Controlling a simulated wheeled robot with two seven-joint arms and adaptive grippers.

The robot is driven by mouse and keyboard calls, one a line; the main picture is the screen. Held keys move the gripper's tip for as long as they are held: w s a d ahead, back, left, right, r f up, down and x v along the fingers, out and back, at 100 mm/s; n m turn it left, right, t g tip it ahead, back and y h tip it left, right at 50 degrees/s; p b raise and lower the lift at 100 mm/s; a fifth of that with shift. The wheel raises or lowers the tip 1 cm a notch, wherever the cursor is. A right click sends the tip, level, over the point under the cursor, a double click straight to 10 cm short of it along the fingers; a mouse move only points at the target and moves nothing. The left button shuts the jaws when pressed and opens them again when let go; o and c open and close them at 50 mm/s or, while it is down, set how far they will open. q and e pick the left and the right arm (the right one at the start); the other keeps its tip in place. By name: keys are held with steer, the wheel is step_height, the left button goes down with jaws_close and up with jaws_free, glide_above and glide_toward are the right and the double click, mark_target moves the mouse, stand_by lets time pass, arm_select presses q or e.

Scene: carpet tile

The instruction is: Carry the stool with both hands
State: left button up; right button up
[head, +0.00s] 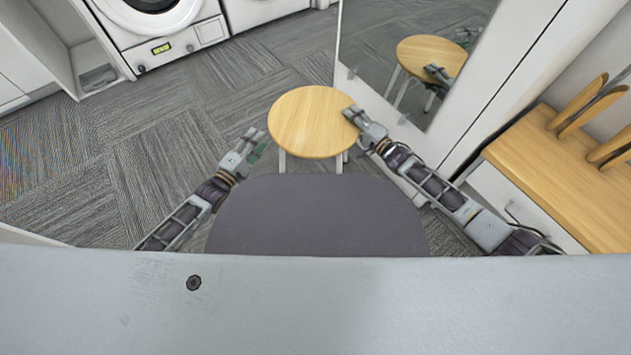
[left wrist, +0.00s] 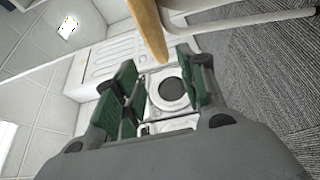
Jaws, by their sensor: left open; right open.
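The stool (head: 312,124) has a round light-wood seat and white legs, and stands upright on the carpet in front of me. My left gripper (head: 257,141) is open at the left edge of the seat, with a small gap showing in the head view. In the left wrist view, the seat rim (left wrist: 149,30) reaches down toward the space between the open green-padded fingers (left wrist: 158,72). My right gripper (head: 353,116) is open at the right edge of the seat. Whether it touches the seat I cannot tell. Most of the legs are hidden under the seat.
A mirror (head: 400,50) behind the stool to the right reflects it. A wooden-topped bench (head: 570,180) with upright wooden pieces stands at the right. A washing machine (head: 160,35) stands at the back left. Carpet (head: 150,150) is clear on the left.

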steer(key=shift+s, duration=0.1)
stand_by(0.4)
steer(key=v, duration=1.2)
stand_by(0.9)
